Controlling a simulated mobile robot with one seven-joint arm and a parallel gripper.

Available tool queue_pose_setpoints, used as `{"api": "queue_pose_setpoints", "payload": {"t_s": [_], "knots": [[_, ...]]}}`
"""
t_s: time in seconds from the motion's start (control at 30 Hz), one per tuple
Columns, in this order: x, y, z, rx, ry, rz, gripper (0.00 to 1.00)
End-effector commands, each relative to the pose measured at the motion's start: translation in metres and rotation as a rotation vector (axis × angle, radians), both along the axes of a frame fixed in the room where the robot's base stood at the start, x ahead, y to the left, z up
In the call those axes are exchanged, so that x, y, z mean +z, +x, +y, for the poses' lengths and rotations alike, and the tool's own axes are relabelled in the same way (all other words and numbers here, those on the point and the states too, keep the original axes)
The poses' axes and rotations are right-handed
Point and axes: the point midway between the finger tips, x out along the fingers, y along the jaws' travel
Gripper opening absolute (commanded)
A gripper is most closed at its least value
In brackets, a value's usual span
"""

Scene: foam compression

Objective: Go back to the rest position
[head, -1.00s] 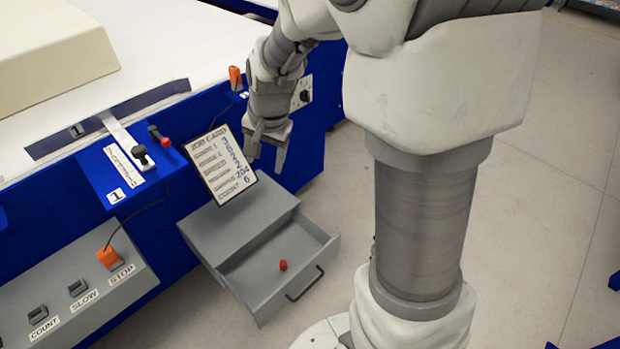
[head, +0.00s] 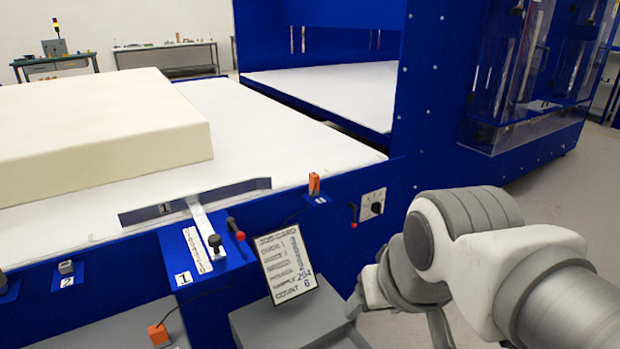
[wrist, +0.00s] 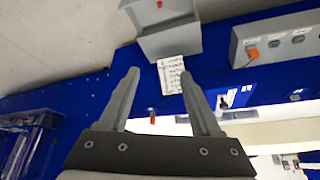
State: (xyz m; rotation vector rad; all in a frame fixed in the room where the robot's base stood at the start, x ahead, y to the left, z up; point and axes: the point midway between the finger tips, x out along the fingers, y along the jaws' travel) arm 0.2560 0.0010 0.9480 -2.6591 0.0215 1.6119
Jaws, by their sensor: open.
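My gripper (wrist: 159,74) is open, with its two grey fingers spread apart and nothing between them in the wrist view. In the head view my arm (head: 480,250) folds in at the lower right, and its end runs partly past the bottom edge.
A blue machine with a white bed (head: 300,140) carries a large cream foam block (head: 95,130). A lever panel (head: 205,250), an orange sensor (head: 314,184) and a rotary switch (head: 374,204) line its front edge. Clear guards (head: 530,85) stand at the right. Grey floor (head: 390,330) is free below.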

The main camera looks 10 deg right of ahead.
Motion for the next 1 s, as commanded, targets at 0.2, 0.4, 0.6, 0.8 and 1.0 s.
{"api": "queue_pose_setpoints", "payload": {"t_s": [0.2, 0.4, 0.6, 0.8, 1.0], "knots": [[0.000, -0.010, -0.001, 0.030, -0.023, -0.011, 0.65], [0.000, -0.010, -0.001, 0.029, -0.021, -0.011, 0.65], [0.008, -0.010, -0.001, 0.028, -0.021, -0.011, 0.65], [0.037, -0.010, -0.001, 0.028, -0.021, -0.011, 0.65], [0.080, -0.010, -0.001, 0.028, -0.021, -0.011, 0.65]]}}
